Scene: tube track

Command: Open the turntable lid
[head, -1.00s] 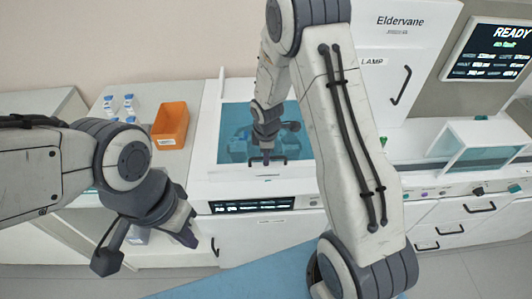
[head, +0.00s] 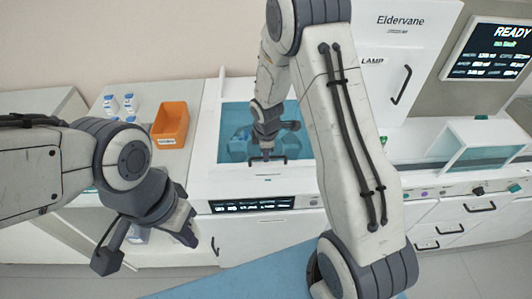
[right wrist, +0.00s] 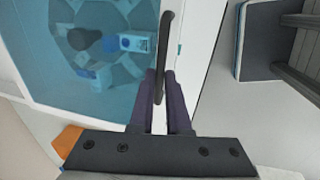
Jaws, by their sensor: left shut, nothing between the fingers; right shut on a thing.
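The turntable lid (head: 232,117) is a blue see-through pane in a white frame, lying flat and closed on the white machine. Its dark bar handle (head: 281,161) is on the front edge. It also shows in the right wrist view as an upright dark bar (right wrist: 164,45). My right gripper (head: 267,157) is shut on the handle, with one finger on each side of it (right wrist: 160,80). Through the pane (right wrist: 40,40) I see the turntable with a few blue and white pieces. My left gripper (head: 190,238) is shut and empty, low at the left, away from the lid.
An orange bin (head: 170,126) and several blue-capped bottles (head: 130,103) stand on the counter left of the machine. A lit display (head: 252,204) is below the lid. A clear-covered box (head: 480,148) stands at right. A white cabinet (head: 400,60) is behind my right arm.

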